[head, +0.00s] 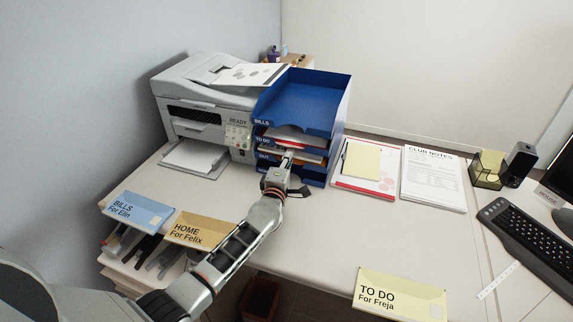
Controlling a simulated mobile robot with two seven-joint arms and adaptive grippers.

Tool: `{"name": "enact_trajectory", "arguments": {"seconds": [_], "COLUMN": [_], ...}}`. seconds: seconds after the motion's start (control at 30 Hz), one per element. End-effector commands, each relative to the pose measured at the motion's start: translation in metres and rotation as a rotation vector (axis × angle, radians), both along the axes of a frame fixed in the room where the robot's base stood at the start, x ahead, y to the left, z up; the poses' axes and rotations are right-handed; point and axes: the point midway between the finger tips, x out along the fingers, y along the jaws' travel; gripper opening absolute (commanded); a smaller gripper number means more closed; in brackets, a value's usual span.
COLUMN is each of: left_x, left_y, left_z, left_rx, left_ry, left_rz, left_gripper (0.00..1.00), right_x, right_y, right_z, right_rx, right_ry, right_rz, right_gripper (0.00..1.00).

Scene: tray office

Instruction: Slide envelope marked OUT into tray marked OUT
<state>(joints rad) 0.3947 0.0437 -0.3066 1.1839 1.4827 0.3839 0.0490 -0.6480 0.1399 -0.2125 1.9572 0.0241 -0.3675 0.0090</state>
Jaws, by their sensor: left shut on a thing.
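A blue tray stack (343,113) stands beside the printer, with labels BILLS, TO DO and OUT from the top down. The tray marked OUT (263,156) is low in the stack, partly covered by my gripper. My left gripper (287,163) is at the front of the stack at about the OUT level. It is shut on a thin thing, apparently an envelope, mostly hidden by the gripper and trays; no marking on it is readable. An orange-tan edge (311,156) shows inside the stack beside the gripper; I cannot tell whether it is the held thing. My right gripper is not in view.
Envelopes marked BILLS (147,211), HOME (201,230) and TO DO (400,294) lie along the desk's front. A printer (205,102) stands left of the stack. The desk's middle is clear.

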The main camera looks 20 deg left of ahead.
Motion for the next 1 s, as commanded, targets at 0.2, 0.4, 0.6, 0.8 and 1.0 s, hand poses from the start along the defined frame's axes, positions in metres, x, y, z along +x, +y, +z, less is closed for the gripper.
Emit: {"name": "enact_trajectory", "arguments": {"seconds": [0.2, 0.4, 0.6, 0.8, 1.0], "left_x": [0.007, 0.008, 0.007, 0.007, -0.003], "left_y": [0.000, 0.000, 0.000, 0.000, -0.002], "left_z": [0.000, 0.001, 0.000, -0.001, -0.004], "left_rx": [0.000, 0.000, 0.000, 0.000, -0.003], "left_ry": [0.000, 0.000, 0.000, 0.003, 0.006], "left_rz": [0.000, 0.000, 0.000, 0.000, -0.001], "left_gripper": [0.00, 0.00, 0.26, 0.26, 0.26], "right_x": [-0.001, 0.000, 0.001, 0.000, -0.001], "right_y": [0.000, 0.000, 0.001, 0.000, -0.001], "right_z": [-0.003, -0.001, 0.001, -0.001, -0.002], "right_rx": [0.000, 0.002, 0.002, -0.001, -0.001], "right_ry": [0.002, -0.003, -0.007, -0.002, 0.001], "right_rz": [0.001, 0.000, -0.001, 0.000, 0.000], "right_gripper": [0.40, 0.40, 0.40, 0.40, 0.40]}}
